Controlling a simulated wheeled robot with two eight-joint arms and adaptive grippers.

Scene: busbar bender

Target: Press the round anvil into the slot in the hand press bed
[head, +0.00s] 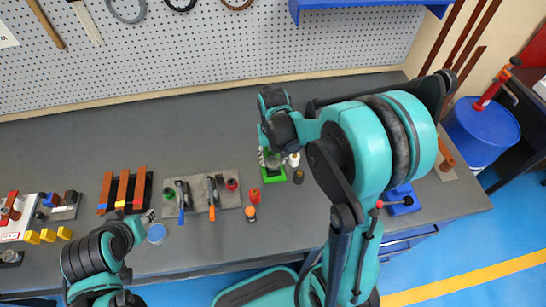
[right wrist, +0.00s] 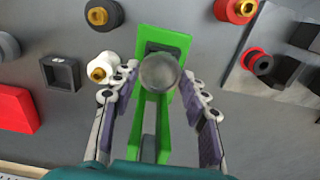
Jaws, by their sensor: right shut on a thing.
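The green hand press (head: 274,176) stands on the bench in front of my right arm. In the right wrist view its green frame (right wrist: 181,45) lies under my right gripper (right wrist: 160,76). The round anvil (right wrist: 158,72) is a grey disc between the right fingertips, and the fingers are shut on it. It is over the press bed, beside a dark recess; I cannot tell whether it touches the bed or sits in the slot. In the head view the right fingers are mostly hidden by my wrist. My left gripper (head: 146,216) is low over the bench at left, its jaw opening unclear.
A white brass-topped part (right wrist: 102,68) stands close beside the left finger in the right wrist view. A black square holder (right wrist: 60,73) is farther left. A grey mat (head: 228,190) with tools and copper bars (head: 123,187) lie left of the press. The rear bench is clear.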

